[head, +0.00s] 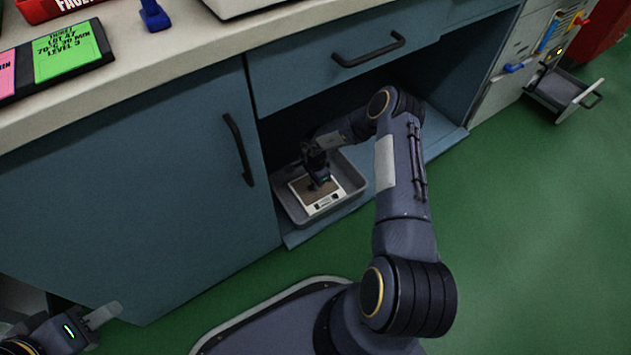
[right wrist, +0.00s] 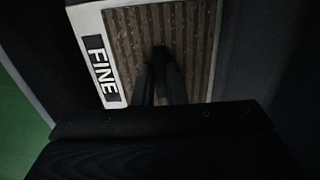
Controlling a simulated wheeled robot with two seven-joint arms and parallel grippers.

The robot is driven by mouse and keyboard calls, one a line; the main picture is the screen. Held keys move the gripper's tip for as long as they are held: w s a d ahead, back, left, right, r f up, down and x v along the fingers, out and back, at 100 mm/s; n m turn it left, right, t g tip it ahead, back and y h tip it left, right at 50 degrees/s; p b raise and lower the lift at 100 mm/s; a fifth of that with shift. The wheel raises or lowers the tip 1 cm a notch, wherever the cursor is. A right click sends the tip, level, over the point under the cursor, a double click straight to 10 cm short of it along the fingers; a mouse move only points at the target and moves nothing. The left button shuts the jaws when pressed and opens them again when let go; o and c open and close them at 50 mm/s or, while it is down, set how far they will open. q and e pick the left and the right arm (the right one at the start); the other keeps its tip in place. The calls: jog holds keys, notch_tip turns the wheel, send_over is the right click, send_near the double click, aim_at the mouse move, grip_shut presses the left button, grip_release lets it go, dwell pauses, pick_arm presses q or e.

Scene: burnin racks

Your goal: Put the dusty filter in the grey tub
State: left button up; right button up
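The dusty filter (head: 306,190) has a white frame and a brown pleated face. It lies face up within the grey tub (head: 345,206), which stands on the floor of the open cabinet bay. In the right wrist view the filter (right wrist: 192,45) fills the middle, with a label reading FINE. My right gripper (head: 318,182) reaches down into the tub over the filter. Its fingers (right wrist: 160,75) are close together at a dark grip in the middle of the filter's face. The filter's underside is hidden. My left gripper (head: 104,315) is at the lower left, away from the tub, its opening unclear.
The blue cabinet has a closed door (head: 150,200) left of the bay and a drawer (head: 350,60) above it. A small drawer (head: 563,88) stands open at the far right. The worktop (head: 130,75) carries coloured cards. The green floor at right is clear.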

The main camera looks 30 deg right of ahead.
jog(key=o, duration=0.4)
notch_tip(320, 180, up, 8)
jog(key=p, duration=0.4)
jog(key=shift+f, duration=0.1)
jog(key=shift+s, duration=0.1)
